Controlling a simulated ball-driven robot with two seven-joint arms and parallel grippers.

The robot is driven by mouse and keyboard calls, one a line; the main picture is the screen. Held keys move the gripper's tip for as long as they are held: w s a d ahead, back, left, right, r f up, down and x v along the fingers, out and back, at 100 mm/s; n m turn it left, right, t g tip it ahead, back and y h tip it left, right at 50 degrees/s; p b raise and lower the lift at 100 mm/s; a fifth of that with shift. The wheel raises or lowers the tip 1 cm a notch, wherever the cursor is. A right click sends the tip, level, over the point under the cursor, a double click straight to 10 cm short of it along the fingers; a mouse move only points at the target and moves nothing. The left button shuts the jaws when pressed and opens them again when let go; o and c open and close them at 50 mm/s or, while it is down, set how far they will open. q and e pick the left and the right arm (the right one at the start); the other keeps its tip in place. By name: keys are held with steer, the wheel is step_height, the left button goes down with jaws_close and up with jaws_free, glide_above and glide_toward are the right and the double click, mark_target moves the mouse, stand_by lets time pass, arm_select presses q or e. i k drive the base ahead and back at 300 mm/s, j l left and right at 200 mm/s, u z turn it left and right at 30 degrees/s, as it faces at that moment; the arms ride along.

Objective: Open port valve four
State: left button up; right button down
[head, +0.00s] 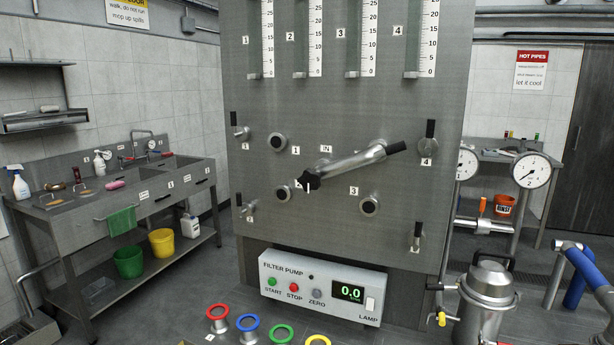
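The grey panel (330,110) stands in the middle of the head view. At its right side, a small valve (428,146) with an upright black handle sits above a label 4 (426,162). Similar small valves sit at the upper left (240,131), the lower left (248,209) and the lower right (417,236). A large metal lever (350,163) with a black grip slants across the panel's middle and hides part of what is behind it. Round dark-faced ports (277,142) surround it. Neither of my grippers shows in this view.
A filter pump box (322,287) reading 0.0 sits below the panel. Coloured rings (248,322) are in front of it. A metal canister (487,294) and gauges (530,171) stand at right. A sink bench (120,190) is at left, with open floor before it.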

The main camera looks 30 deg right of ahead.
mark_target(431, 127)
steer(key=z, duration=1.55)
